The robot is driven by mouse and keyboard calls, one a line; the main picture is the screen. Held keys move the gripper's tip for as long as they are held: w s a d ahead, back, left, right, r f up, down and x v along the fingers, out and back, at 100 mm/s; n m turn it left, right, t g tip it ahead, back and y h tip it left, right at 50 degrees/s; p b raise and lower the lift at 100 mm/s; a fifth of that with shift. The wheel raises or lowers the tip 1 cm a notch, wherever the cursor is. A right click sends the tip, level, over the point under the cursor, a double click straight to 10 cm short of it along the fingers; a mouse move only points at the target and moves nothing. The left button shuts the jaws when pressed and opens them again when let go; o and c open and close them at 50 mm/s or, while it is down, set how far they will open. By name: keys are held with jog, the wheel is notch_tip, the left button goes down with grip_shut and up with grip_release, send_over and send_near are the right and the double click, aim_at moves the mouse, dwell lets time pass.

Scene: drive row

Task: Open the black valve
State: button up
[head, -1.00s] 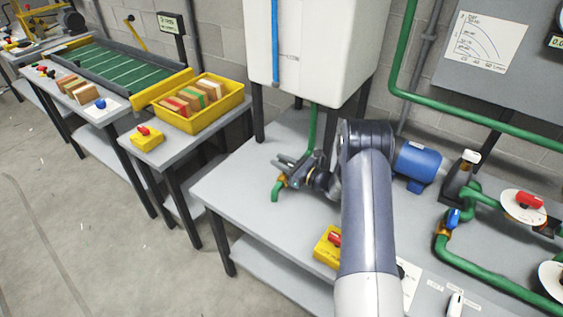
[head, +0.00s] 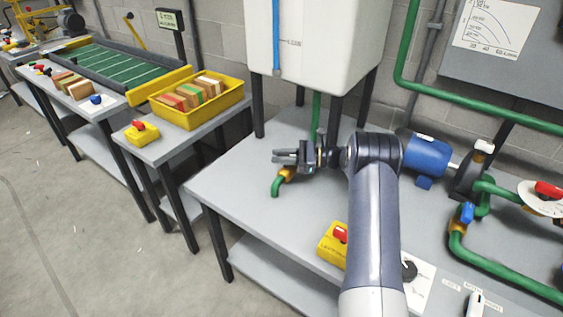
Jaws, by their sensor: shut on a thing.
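The valve at the tank outlet has a brass body (head: 288,173) with a short green spout (head: 276,188) bending down toward the bench. My gripper (head: 281,157) is directly above this brass body, its jaws pointing left and roughly level. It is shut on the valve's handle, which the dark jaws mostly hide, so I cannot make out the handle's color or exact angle. No water shows at the spout. My forearm runs up from the bottom of the view, right of the valve.
A white tank (head: 315,50) stands behind on dark legs. To the right are a blue motor (head: 427,156) and green pipes (head: 500,272). A yellow box with a red switch (head: 332,242) sits at the bench front. The bench left of the spout is clear.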

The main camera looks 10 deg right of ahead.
aim_at(281, 155)
jog(key=shift+n+g+b, duration=0.3)
jog(key=shift+n+g, duration=0.3)
jog(key=shift+g, duration=0.3)
jog(key=shift+s, duration=0.1)
jog(key=o, duration=1)
notch_tip(281, 155, up, 10)
jog(key=shift+r, duration=0.1)
